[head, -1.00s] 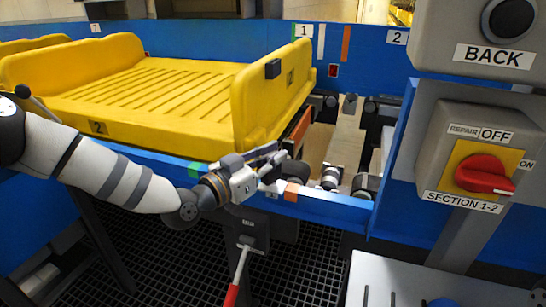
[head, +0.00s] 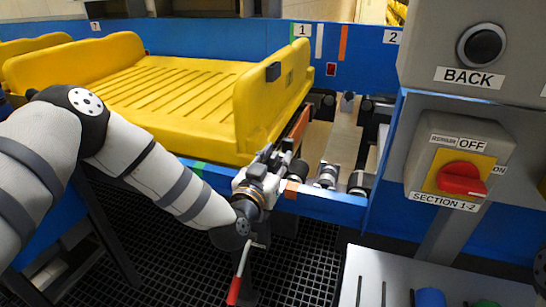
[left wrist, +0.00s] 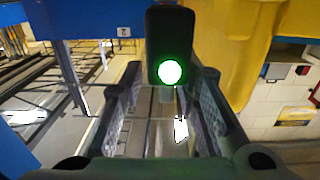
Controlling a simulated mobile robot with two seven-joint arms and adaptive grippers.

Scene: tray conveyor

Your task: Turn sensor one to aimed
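My left gripper (head: 268,158) is at the front blue rail, by the near right corner of the yellow tray. In the left wrist view its fingers (left wrist: 168,88) are apart, with a black housing bearing a lit green lamp (left wrist: 170,72) in line between their tips. This looks like the sensor; its number does not show there. I cannot tell whether the fingers touch it. In the head view the gripper hides the sensor, so its aim cannot be told.
The yellow tray (head: 253,112) stands on the conveyor behind the gripper. Rollers (head: 327,174) lie to its right. A control box with a red knob (head: 461,179) and a BACK button (head: 482,46) stand right. A red-handled lever (head: 236,286) hangs below the rail.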

